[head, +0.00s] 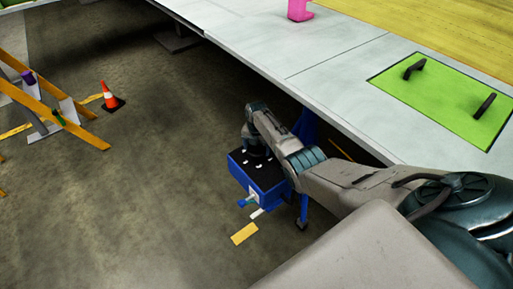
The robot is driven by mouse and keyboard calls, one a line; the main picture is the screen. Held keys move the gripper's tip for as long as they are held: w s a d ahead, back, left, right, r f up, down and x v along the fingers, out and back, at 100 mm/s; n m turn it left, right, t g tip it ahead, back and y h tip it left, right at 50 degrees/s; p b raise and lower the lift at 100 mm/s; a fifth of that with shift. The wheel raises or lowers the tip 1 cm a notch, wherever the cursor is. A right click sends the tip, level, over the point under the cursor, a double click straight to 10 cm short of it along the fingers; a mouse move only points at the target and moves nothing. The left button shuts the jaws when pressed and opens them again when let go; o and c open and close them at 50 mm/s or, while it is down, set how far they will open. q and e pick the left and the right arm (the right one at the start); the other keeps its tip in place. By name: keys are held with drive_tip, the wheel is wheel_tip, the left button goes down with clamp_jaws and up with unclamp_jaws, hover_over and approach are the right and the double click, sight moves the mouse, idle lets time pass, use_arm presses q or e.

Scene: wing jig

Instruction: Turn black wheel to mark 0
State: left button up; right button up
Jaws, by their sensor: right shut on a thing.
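A blue box (265,183) with a dark top carrying several small white marks stands below the edge of the grey wing surface. My right arm reaches in from the right, and its gripper (256,149) points down at the box's top. The gripper is shut on the black wheel there. The wheel is mostly hidden by the gripper and blends with the dark top, so its pointer and the mark it faces cannot be read. My left gripper is not in view.
The grey wing surface (330,70) with a green panel (445,95) and two dark handles lies right of the box. A pink block (299,10) sits on it. An orange cone (111,97) and a yellow trestle (55,115) stand left. Concrete floor between is clear.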

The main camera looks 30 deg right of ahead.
sight(257, 149)
drive_tip(key=shift+n, duration=0.3)
drive_tip(key=o, duration=1)
drive_tip(key=shift+r, duration=0.1)
wheel_tip(257, 149, up, 11)
drive_tip(key=shift+p, duration=0.45)
drive_tip(key=shift+f, duration=0.25)
